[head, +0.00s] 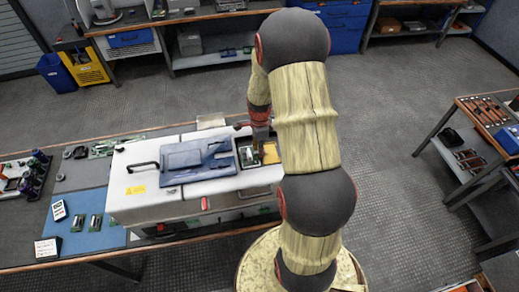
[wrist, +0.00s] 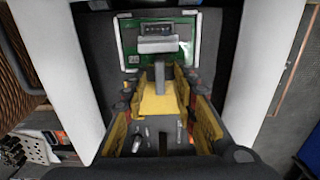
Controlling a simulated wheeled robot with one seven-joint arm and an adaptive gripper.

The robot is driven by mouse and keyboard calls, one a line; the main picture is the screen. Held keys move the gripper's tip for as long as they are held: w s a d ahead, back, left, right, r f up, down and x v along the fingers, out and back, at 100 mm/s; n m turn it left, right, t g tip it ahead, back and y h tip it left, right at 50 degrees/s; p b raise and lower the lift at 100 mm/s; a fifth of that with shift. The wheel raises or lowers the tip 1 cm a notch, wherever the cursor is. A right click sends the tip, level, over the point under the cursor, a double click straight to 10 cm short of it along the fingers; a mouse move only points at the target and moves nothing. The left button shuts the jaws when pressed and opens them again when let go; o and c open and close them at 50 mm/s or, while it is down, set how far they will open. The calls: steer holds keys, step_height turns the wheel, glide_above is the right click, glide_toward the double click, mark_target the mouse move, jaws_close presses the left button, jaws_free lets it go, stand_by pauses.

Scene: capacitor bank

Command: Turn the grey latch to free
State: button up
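The grey latch (wrist: 159,78) shows in the wrist view as a narrow upright grey piece above a yellow plate (wrist: 158,104). A grey block on a green board (wrist: 127,38) is just beyond it. My gripper (wrist: 160,88) is open, its yellow-sided fingers spread left and right of the latch with gaps on both sides. I cannot tell how deep the fingertips are relative to the latch. In the head view my gripper (head: 261,133) points down into the open right end of a white cabinet (head: 140,193); my arm hides part of this opening, and the latch cannot be made out there.
Pale cabinet walls (wrist: 264,70) stand close on both sides of my gripper. A blue panel (head: 185,160) lies on the cabinet top, left of the opening. The cabinet stands on a workbench with small parts at left. Open floor (head: 410,210) lies to the right.

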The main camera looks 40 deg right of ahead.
steer(key=c, duration=0.3)
steer(key=c, duration=0.4)
jaws_close()
